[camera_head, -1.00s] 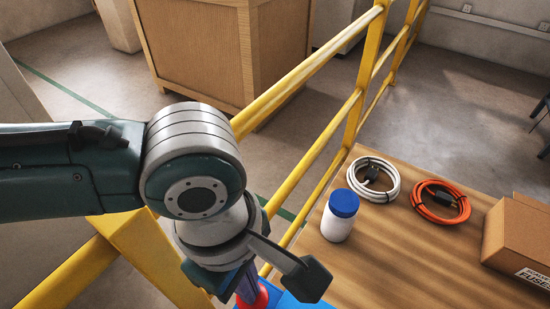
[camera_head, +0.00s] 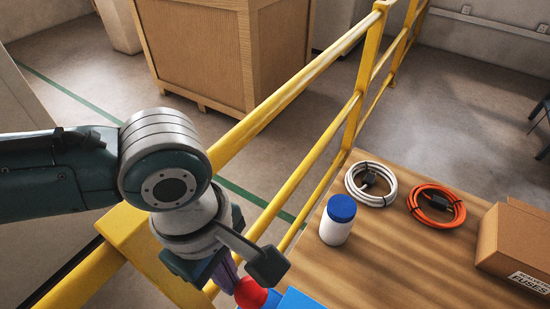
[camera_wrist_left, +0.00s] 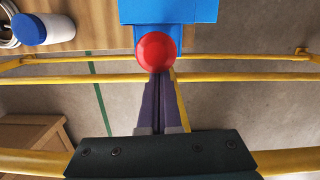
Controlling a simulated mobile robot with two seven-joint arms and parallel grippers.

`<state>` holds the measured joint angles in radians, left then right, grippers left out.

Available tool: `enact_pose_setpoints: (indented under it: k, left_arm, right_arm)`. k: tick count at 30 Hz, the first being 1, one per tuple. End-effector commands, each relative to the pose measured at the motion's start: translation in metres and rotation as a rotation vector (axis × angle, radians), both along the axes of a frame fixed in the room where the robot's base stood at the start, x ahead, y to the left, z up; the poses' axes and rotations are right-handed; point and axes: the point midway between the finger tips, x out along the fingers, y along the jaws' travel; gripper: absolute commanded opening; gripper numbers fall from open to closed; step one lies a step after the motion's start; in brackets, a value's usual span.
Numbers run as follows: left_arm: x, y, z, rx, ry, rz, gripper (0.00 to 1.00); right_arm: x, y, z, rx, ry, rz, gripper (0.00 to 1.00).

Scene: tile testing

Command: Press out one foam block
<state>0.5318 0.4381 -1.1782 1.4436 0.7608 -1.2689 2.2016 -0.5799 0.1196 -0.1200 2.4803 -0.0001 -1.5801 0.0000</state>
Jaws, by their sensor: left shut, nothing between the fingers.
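A blue device (camera_head: 296,299) stands at the bottom edge of the head view, mostly cut off. It has a round red knob (camera_head: 250,293). In the left wrist view the blue body (camera_wrist_left: 168,12) is at the top, with the red knob (camera_wrist_left: 156,52) in front of it. My left gripper (camera_head: 228,280) is shut and empty, its purple fingers (camera_wrist_left: 158,80) pointing at the knob. The fingertips are at or just beside the knob; I cannot tell whether they touch. No foam block is visible. My right gripper is not in view.
A wooden table (camera_head: 400,270) holds a white bottle with a blue lid (camera_head: 337,220), a white cable coil (camera_head: 372,184), an orange cable coil (camera_head: 436,203) and a cardboard fuse box (camera_head: 515,250). A yellow railing (camera_head: 290,100) runs beside the table. A wooden crate (camera_head: 205,50) stands beyond.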

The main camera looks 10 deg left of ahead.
Motion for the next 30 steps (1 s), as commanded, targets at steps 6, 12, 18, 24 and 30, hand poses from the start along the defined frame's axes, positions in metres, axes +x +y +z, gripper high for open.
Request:
enact_pose_setpoints:
  k: [6, 12, 18, 24, 30]
  left_arm:
    - [0.002, 0.004, 0.044, -0.002, -0.003, -0.001, 0.0]
    - [0.002, 0.007, 0.076, -0.002, -0.003, 0.0, 0.0]
    - [0.002, 0.009, 0.089, 0.0, -0.001, 0.0, 0.0]
    - [0.002, 0.009, 0.09, 0.0, -0.001, 0.0, 0.0]
    - [0.003, 0.009, 0.09, 0.0, -0.001, 0.0, 0.0]
  right_arm:
    - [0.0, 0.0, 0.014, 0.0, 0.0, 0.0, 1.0]
    - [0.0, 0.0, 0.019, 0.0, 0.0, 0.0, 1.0]
    - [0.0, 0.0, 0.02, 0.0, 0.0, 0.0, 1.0]
    - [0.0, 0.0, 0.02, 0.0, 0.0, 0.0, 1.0]
    - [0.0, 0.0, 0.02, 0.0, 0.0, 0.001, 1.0]
